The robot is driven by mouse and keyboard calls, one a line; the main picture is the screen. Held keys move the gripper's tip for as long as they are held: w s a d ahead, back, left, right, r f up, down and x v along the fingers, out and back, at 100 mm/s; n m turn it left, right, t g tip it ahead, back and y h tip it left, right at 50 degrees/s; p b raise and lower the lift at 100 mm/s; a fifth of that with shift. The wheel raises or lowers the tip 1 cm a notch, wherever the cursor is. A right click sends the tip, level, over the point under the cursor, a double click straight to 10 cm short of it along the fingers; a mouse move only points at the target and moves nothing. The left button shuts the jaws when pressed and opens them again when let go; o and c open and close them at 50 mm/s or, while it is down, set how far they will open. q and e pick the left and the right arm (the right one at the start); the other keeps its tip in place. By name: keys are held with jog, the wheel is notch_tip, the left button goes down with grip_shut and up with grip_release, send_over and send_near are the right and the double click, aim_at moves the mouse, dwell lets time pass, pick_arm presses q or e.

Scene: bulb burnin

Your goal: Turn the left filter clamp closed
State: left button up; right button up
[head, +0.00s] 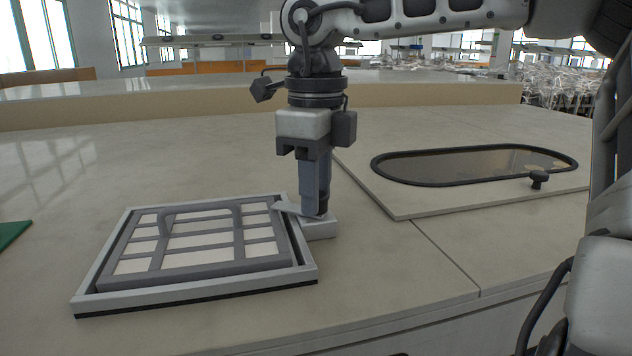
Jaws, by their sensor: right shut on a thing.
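A filter with a grey grid over white panels (190,246) lies in a light grey rectangular frame (200,292) on the counter. A clamp with a pale block base (320,230) and a flat grey lever (287,208) sits against the frame's right side. The lever's left tip reaches over the frame's edge. My right gripper (314,212) points straight down and is shut on the clamp's lever, hiding part of it. No other clamp can be made out on the frame. My left gripper is not in view.
A green piece (12,233) shows at the left edge. A raised ledge (180,106) runs along the back. The counter left of the frame is mostly clear.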

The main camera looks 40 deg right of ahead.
jog(key=n, duration=0.3)
jog(key=shift+r+n+p, duration=0.1)
jog(key=shift+n+p, duration=0.25)
jog(key=shift+n, duration=1.85)
jog(key=o, duration=1)
notch_tip(320, 180, up, 16)
jog(key=shift+f, duration=0.1)
